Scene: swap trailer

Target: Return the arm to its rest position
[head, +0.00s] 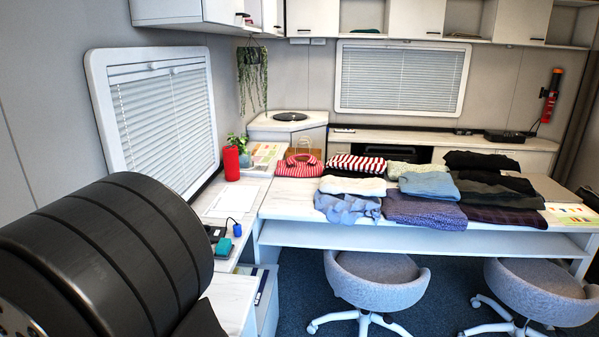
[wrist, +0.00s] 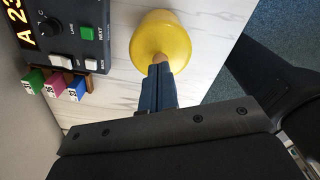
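My gripper (wrist: 160,72) shows in the wrist view as two dark blue fingers, close side by side. Their tips lie in front of the lower edge of a yellow rounded object (wrist: 162,35). A small tan part shows right at the tips. I cannot tell whether the fingers touch or grip it. In the head view the large black ribbed cylinder at the left is part of my arm, and the gripper is hidden there.
A dark device with a lit display and buttons (wrist: 75,35) and small coloured tagged blocks (wrist: 55,87) lie left of the fingers. The head view shows folded clothes on a white table (head: 300,234), a red cylinder (head: 231,163) and two grey chairs (head: 378,283).

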